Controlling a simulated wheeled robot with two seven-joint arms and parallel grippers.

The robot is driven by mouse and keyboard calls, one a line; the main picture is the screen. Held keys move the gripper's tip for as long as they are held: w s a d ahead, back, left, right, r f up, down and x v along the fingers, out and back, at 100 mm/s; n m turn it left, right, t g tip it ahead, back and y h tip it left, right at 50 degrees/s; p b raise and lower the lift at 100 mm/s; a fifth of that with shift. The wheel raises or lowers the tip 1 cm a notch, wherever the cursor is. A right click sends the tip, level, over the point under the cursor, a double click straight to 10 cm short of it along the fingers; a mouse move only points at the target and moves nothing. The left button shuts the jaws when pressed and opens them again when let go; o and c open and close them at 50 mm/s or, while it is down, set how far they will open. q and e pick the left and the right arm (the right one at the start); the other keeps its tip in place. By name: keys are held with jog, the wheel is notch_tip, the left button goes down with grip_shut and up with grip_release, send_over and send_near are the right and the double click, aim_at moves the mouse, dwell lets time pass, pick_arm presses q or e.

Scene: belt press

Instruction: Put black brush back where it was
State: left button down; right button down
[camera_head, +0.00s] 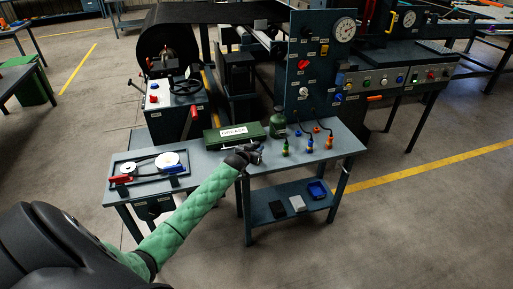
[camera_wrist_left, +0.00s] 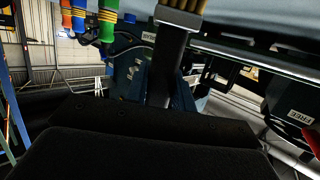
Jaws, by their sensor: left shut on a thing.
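My left gripper (camera_head: 246,156), at the end of the green-sleeved arm, is over the middle of the blue-grey bench (camera_head: 205,165), just in front of the green box labelled GREASE (camera_head: 235,134). It is shut on the black brush. In the left wrist view the brush's black handle (camera_wrist_left: 168,70) stands out between the jaws, with tan bristles (camera_wrist_left: 181,14) at its far end. In the head view the brush is too small and dark to tell apart from the gripper. My right gripper is not in view.
A belt-and-pulley board (camera_head: 148,166) lies on the bench's left. The press panel (camera_head: 318,65) rises behind.

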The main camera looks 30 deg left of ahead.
pick_arm(q)
jog(key=shift+f, duration=0.15)
jog(key=c, duration=1.2)
grip_release()
jog(key=shift+o, duration=0.2)
